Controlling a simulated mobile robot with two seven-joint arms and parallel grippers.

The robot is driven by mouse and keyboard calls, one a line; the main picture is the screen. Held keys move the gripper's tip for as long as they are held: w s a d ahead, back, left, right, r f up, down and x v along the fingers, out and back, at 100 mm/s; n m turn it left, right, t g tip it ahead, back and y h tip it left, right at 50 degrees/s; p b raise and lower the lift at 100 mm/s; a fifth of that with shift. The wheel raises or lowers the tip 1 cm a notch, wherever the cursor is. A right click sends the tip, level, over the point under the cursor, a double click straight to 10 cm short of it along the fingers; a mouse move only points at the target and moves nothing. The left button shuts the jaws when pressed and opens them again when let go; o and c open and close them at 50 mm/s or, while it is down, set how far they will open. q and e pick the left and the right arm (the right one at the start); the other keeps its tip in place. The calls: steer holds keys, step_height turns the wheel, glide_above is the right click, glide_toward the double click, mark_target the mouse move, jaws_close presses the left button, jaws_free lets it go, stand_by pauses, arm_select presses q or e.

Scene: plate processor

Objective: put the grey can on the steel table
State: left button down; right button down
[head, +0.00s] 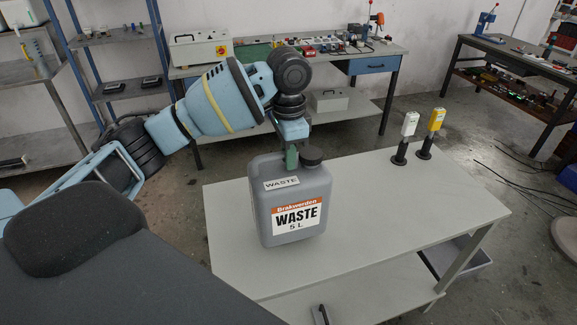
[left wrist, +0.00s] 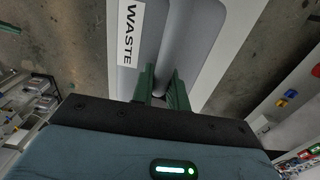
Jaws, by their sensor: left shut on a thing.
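The grey can (head: 292,200) is a square jug with a black cap, a "WASTE 5 L" label and a moulded handle. My left gripper (head: 291,158) reaches down from above and is shut on the can's handle. The left wrist view shows its green fingers (left wrist: 163,88) on either side of the grey handle bar (left wrist: 178,45). The can is upright, over the left part of the pale grey steel table (head: 400,215). I cannot tell whether its base touches the top. My right gripper is not in view.
Two upright bottle-like devices, one white-topped (head: 407,130) and one yellow-topped (head: 434,126), stand at the table's back right. The table's middle and right front are clear. A cluttered workbench (head: 370,52) stands behind, a blue-framed shelf (head: 115,38) behind left, another bench (head: 525,62) at right.

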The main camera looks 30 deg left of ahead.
arm_select(q)
steer(key=shift+f, duration=1.85)
steer(key=c, duration=1.4)
jaws_free()
steer(key=shift+f, duration=0.1)
steer(key=shift+o, duration=0.2)
step_height(320, 180, up, 12)
steer(key=shift+r, duration=0.2)
